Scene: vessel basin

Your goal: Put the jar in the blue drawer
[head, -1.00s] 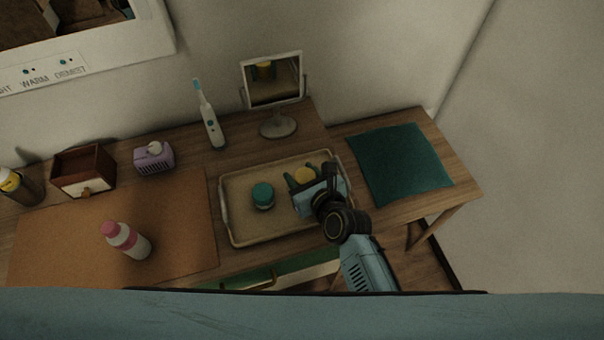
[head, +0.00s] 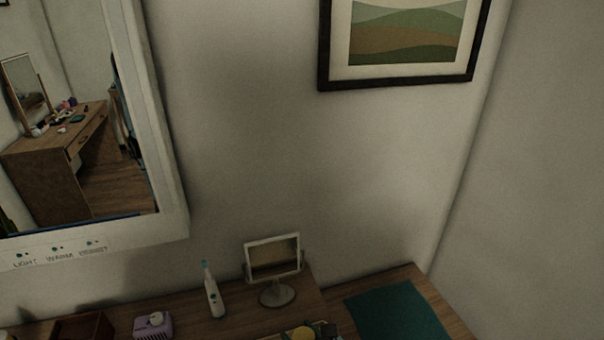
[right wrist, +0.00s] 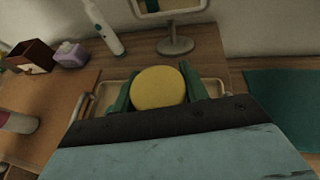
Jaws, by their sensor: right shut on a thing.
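A jar with a round yellow lid (right wrist: 160,87) sits between the two green fingers of my right gripper (right wrist: 158,90) in the right wrist view. The gripper is shut on it. In the head view only the yellow lid (head: 303,333) shows at the bottom edge. The jar's body is hidden below the lid, so I cannot tell whether it touches the tray (right wrist: 211,87) under it. No blue drawer is in view now. My left gripper is not in view.
A white toothbrush (head: 213,293) and a small tilting mirror (head: 277,292) stand behind the tray. A teal cloth (head: 398,312) lies at right.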

